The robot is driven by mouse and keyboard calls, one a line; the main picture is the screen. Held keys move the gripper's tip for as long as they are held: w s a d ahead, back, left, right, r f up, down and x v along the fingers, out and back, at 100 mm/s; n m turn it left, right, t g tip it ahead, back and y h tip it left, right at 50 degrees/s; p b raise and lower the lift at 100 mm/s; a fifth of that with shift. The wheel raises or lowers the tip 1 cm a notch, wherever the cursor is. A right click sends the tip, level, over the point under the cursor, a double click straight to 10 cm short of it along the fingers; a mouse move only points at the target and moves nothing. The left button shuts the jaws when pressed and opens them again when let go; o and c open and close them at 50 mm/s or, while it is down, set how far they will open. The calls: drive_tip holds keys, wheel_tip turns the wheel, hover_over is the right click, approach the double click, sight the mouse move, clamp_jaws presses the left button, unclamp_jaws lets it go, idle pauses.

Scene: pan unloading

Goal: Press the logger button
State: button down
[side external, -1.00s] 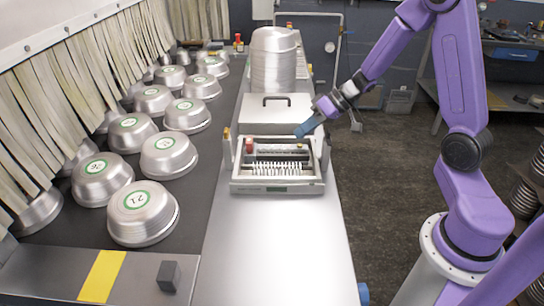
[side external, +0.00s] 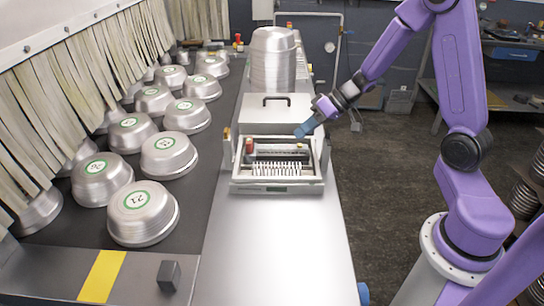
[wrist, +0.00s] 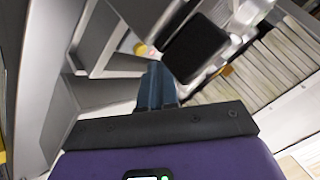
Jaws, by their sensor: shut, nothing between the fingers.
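An open grey box-like unit (side external: 235,181), which looks like the logger, sits on the metal bench. It holds a row of white comb-like pieces (side external: 280,169), a red cylinder (side external: 249,147) at its left and a small brass-coloured part at its right. I cannot tell which part is the button. My gripper (side external: 299,133) is above the unit's back right corner, with its blue fingers pointing down to the left. The fingers are together and empty. In the wrist view the blue fingers (wrist: 154,88) also show closed, close to a black rectangular part (wrist: 195,48) that I cannot identify.
A lidded box with a black handle (side external: 277,99) is directly behind the unit, and a tall stack of pans (side external: 273,60) is farther back. Several numbered upturned pans (side external: 143,219) sit on the dark belt to the left. The bench's front (side external: 270,240) is clear.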

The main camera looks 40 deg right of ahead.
drive_tip(key=shift+f, duration=0.15)
drive_tip(key=shift+f, duration=0.25)
drive_tip(key=shift+f, duration=0.45)
idle(0.6)
drive_tip(key=shift+r, duration=0.95)
wheel_tip(320, 180, up, 6)
idle(0.6)
